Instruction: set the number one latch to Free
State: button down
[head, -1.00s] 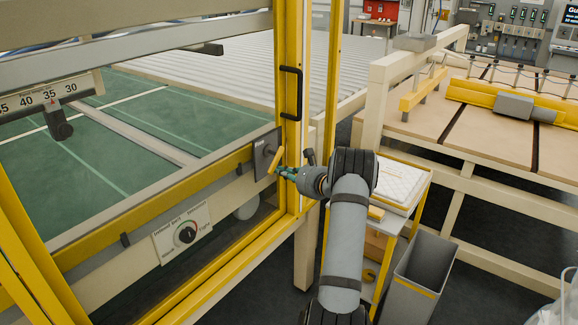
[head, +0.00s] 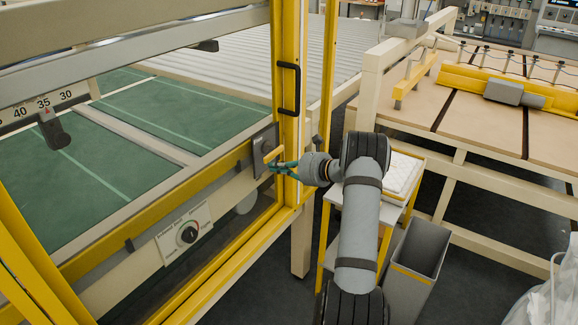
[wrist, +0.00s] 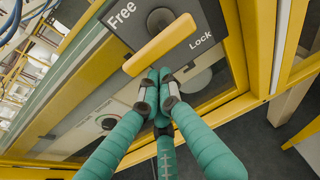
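The latch is a dark grey plate (head: 264,141) with a yellow handle (head: 273,154), on the yellow rail beside the post. In the wrist view the plate (wrist: 205,62) carries the words "Free" at upper left and "Lock" at right. The yellow handle (wrist: 160,45) lies slantwise between them, its lower left end below "Free". My gripper (wrist: 160,80) has its teal fingers drawn together, tips at the handle's lower edge. They look empty; whether they touch the handle is unclear. In the head view my gripper (head: 272,165) is just below the handle. No latch number is readable.
A yellow post with a black pull handle (head: 289,90) stands right above the latch. A selector knob panel (head: 186,235) is lower left on the machine.

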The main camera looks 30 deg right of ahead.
dwell(0.7)
notch_tip(320, 180, down, 5)
jog(key=b, duration=0.5)
jog(key=r+v, duration=0.1)
jog(key=v, duration=0.9)
jog(key=shift+b, duration=0.3)
jog(key=shift+r, duration=0.1)
